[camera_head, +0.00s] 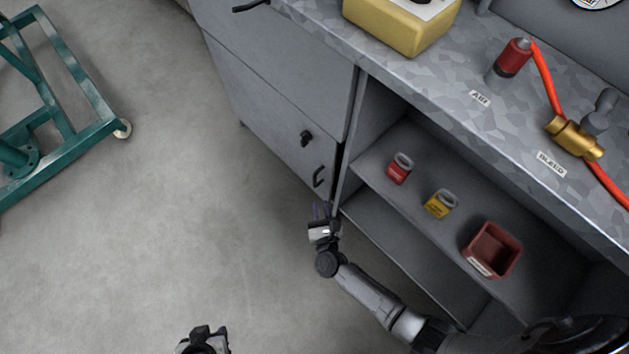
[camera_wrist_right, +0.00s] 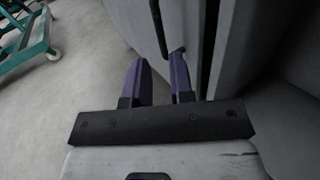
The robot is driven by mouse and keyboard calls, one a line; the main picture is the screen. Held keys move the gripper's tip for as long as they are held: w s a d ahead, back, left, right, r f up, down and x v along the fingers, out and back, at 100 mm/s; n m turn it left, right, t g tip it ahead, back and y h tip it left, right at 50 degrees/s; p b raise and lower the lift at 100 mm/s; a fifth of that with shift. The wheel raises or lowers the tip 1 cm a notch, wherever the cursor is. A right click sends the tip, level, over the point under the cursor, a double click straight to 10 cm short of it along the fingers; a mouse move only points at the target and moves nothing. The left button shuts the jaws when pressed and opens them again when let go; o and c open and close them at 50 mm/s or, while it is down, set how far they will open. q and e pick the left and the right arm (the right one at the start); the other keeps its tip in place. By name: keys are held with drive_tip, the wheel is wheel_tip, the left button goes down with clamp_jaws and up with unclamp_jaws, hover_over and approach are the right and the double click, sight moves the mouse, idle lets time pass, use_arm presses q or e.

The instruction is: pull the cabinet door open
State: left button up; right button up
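The grey cabinet door (camera_head: 275,125) is in the head view, left of the open shelves. A narrow dark gap runs along that edge. My right gripper (camera_head: 321,209) is open just below the handle. In the right wrist view, its purple fingers (camera_wrist_right: 159,62) are spread and empty; the handle (camera_wrist_right: 159,25) lies ahead, its lower end close to the right fingertip. Contact cannot be told. My left gripper (camera_head: 205,337) is at the bottom edge, partly cut off.
A green wheeled frame (camera_head: 95,95) stands at the far left. The floor (camera_head: 200,210) before the door is clear.

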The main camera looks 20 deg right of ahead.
sight(315, 182)
drive_tip(key=b+x, duration=0.2)
drive_tip(key=x, duration=0.6)
drive_tip(key=shift+w, duration=0.2)
drive_tip(key=shift+w+d+b, duration=0.1)
drive_tip(key=shift+w+b, duration=0.3)
drive_tip(key=shift+w, duration=0.25)
drive_tip(key=shift+c, duration=0.3)
drive_tip(key=c, duration=0.3)
clamp_jaws()
drive_tip(key=shift+s, duration=0.1)
